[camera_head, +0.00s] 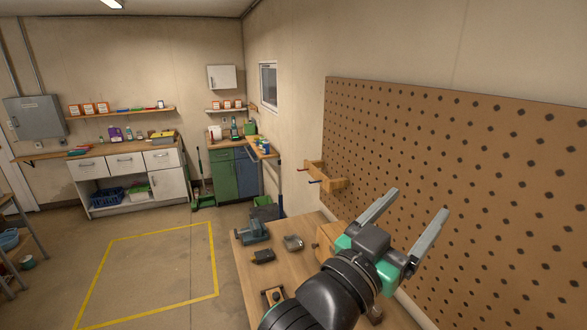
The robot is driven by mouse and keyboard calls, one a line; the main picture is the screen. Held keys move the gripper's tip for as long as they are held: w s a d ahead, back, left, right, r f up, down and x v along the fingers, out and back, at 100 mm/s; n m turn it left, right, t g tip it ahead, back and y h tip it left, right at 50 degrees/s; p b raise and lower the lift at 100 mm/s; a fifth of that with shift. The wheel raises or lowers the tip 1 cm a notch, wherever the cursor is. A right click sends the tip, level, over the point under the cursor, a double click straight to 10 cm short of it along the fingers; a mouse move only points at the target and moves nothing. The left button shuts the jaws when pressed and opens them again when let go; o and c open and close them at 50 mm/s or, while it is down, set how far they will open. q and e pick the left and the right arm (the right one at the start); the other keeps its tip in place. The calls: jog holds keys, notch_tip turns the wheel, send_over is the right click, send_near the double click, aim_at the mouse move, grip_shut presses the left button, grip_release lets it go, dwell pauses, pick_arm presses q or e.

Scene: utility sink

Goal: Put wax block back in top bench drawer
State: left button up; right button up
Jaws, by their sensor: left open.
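My left gripper (418,203) is raised above the wooden workbench (243,272), in front of the pegboard. Its two grey fingers are spread wide with nothing between them. I cannot make out a wax block for certain. A small dark block (263,256) and a grey rounded object (293,242) lie on the bench top. No drawer front of this bench shows; my arm hides part of the bench. A white cabinet (125,162) with closed drawer fronts stands under a counter at the far wall. My right gripper is not in view.
A teal vise (253,232) sits at the bench's far left corner. A wooden box (327,236) stands beside my gripper. The pegboard (460,170) is close on the right, with a wooden rack (326,178) at its left. The floor inside the yellow outline (150,272) is clear.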

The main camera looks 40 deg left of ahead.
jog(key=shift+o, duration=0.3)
pick_arm(q)
jog(key=s+a+r+t, duration=0.3)
jog(key=s+r, duration=0.4)
jog(key=s, duration=0.2)
jog(key=s+a+r+n+t+y, duration=0.1)
jog(key=s+a+r+t, duration=0.2)
jog(key=s+r, duration=0.4)
jog(key=s+a, duration=0.1)
jog(key=s, duration=0.1)
jog(key=shift+s+t, duration=0.3)
jog(key=shift+t, duration=0.1)
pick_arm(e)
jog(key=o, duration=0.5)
pick_arm(q)
jog(key=shift+d+r, duration=0.1)
